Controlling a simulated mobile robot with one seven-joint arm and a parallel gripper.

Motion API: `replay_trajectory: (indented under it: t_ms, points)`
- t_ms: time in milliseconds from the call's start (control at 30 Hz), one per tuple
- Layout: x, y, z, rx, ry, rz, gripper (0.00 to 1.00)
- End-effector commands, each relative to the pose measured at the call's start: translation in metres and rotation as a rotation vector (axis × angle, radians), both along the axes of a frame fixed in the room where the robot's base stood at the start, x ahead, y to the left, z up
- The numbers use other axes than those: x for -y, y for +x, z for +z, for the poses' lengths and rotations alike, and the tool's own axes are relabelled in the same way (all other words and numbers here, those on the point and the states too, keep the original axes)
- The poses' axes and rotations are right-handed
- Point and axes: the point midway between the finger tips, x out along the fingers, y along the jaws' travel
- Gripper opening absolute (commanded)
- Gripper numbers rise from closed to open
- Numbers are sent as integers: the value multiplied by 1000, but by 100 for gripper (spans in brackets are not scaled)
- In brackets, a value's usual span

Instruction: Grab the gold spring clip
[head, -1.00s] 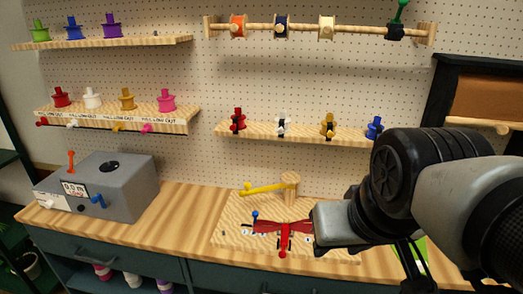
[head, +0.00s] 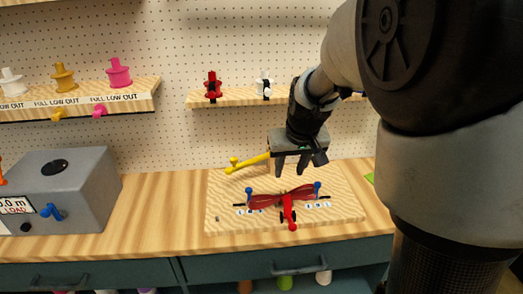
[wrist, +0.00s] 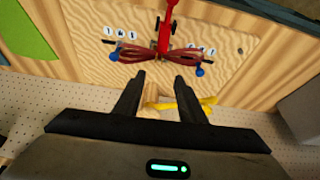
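My gripper (head: 291,172) is open and points down over the back of the wooden work board (head: 225,213). In the wrist view its two fingers (wrist: 158,90) stand apart with nothing held between them. On the right-hand shelf (head: 200,101) I see a red piece (head: 213,84) and a white piece (head: 265,84), each with black parts. The gold piece seen earlier on that shelf is now hidden behind my arm. Another gold piece (head: 64,77) stands on the left shelf. I cannot tell which gold piece is the spring clip.
A red bundle (head: 280,201) with a red lever (head: 288,216) lies on the board below my gripper. A yellow lever (head: 245,163) reaches left behind it. A grey box (head: 70,195) stands at left. The bench between is clear.

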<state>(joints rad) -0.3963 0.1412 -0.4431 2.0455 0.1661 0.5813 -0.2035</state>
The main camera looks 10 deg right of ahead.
Motion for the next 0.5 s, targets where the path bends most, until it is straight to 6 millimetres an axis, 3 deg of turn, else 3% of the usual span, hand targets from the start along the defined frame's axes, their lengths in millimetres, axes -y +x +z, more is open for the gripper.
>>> replay_trajectory:
  t_ms: [33, 233, 500]
  points:
    - [1, 3, -15, -6, -2, -3, 37]
    - [1, 19, -53, -5, -2, -4, 37]
    - [-1, 30, -75, -1, 1, -2, 37]
